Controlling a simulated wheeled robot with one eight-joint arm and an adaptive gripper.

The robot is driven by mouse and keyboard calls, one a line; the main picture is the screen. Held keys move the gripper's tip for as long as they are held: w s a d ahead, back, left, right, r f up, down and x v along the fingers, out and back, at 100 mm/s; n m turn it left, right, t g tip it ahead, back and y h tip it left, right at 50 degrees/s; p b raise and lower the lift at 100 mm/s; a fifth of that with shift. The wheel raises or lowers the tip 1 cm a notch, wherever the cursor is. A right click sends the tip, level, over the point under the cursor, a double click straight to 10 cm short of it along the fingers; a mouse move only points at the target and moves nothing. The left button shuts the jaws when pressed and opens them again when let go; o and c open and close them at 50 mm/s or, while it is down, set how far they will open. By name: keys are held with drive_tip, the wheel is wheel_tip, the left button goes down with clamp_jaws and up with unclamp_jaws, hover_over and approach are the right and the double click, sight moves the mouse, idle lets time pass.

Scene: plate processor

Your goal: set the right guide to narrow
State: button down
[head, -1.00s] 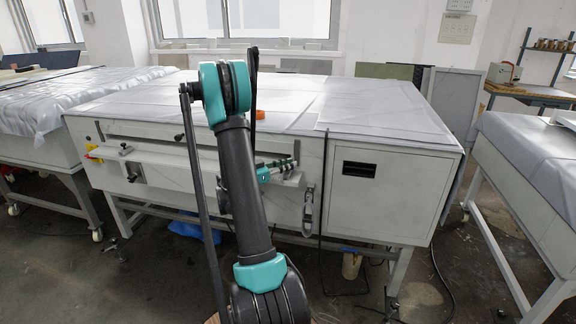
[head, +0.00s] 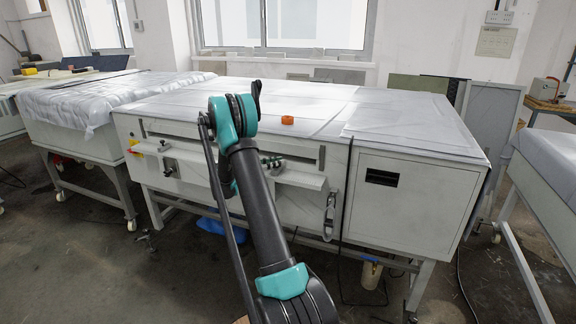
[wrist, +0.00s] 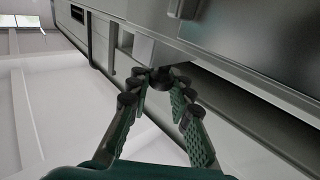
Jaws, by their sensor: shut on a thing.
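The plate processor (head: 400,215) is a long white machine with a slot and a ledge along its front. What looks like the right guide (head: 272,162), a small dark fitting, shows on the ledge just right of my arm. The left guide (head: 168,160) sits near the ledge's left end. In the wrist view my gripper (wrist: 160,80) has its green ribbed fingers closed in on a dark round knob (wrist: 162,72) at the machine's front. In the head view my arm covers most of the gripper, and the guide's exact setting is not readable.
A grey latch-like fitting (head: 329,215) and a cable hang at the front, right of the guide. A covered table (head: 110,100) stands left, another (head: 550,165) right. Floor in front is open.

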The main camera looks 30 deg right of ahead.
drive_tip(key=shift+w+a, duration=0.3)
drive_tip(key=c, duration=1.3)
unclamp_jaws()
drive_tip(key=shift+a, duration=0.15)
drive_tip(key=a, duration=0.8)
drive_tip(key=w+a, duration=0.1)
drive_tip(key=a, duration=0.2)
drive_tip(key=shift+a, duration=0.4)
